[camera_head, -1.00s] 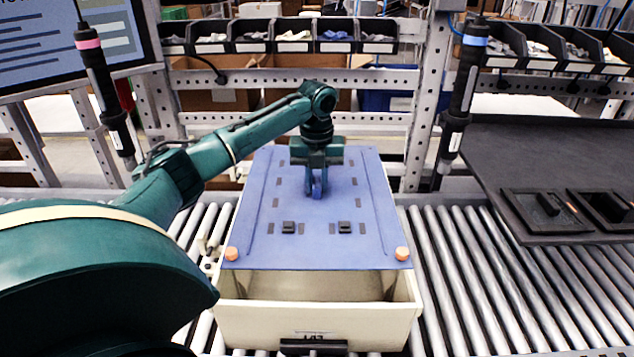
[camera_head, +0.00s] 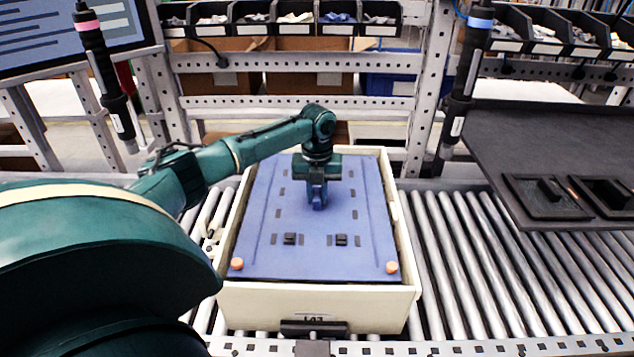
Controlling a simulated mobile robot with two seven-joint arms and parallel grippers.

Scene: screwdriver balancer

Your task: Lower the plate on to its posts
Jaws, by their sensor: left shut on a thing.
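The blue plate (camera_head: 318,262) lies level inside the rim of the cream tote (camera_head: 245,301), with orange pieces at its two front corners. My left gripper (camera_head: 318,203) comes down over the plate's middle and is shut on a blue upright grip there. Two small black blocks, the left one (camera_head: 290,239) and the right one (camera_head: 341,240), sit on the plate in front of the gripper. The posts are hidden under the plate, so I cannot tell whether it touches them. My right gripper does not show.
The tote stands on a roller conveyor (camera_head: 480,270). Two screwdrivers hang at the sides, a pink-banded one (camera_head: 104,75) at left and a blue-banded one (camera_head: 465,85) at right. A dark shelf (camera_head: 545,150) juts in at right. Bins (camera_head: 290,27) line the back.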

